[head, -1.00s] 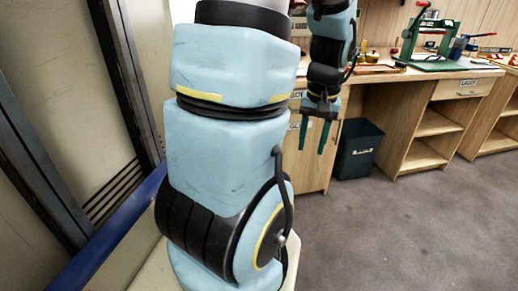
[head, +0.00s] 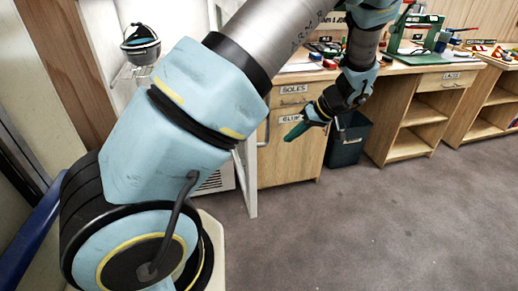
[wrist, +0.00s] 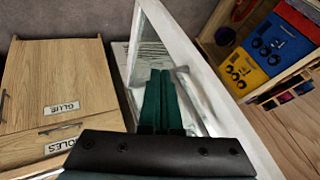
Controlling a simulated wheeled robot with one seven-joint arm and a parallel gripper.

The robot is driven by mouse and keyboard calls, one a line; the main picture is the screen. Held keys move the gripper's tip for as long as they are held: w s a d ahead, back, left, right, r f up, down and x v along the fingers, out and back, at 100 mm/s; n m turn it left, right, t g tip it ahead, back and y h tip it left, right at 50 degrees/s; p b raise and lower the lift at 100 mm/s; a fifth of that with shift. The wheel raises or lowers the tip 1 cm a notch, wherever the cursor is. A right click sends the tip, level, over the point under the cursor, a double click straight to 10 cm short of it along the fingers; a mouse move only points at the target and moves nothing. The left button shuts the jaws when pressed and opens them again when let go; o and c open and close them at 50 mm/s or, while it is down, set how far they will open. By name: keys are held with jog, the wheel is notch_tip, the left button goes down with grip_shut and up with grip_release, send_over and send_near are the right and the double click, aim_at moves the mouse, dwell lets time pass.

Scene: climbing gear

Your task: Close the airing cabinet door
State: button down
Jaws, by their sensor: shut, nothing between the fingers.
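The airing cabinet door is a white-framed panel with a clear pane. In the head view the white frame (head: 249,185) stands upright and juts out left of the wooden bench, seen nearly edge-on, so the door appears open. A bar handle (head: 266,130) shows on it. My arm hides much of the cabinet. My gripper (head: 292,132) has dark green fingers pointing left toward the door's edge. In the wrist view the fingers (wrist: 160,100) are together and empty, in front of the white door frame (wrist: 187,50). I cannot tell whether they touch it.
A wooden bench with a SOLES drawer (head: 295,88) and a GLUE cupboard (head: 290,160) stands just behind my gripper. A dark bin (head: 347,140) is right of it. A helmet (head: 140,45) sits on a wall rack at left. The carpet (head: 370,225) at right is clear.

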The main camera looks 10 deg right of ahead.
jog(key=w+a+f+p, duration=0.1)
jog(key=a+f+p, duration=0.4)
jog(key=a, duration=0.3)
jog(key=shift+w+f, duration=0.35)
jog(key=shift+f, duration=0.25)
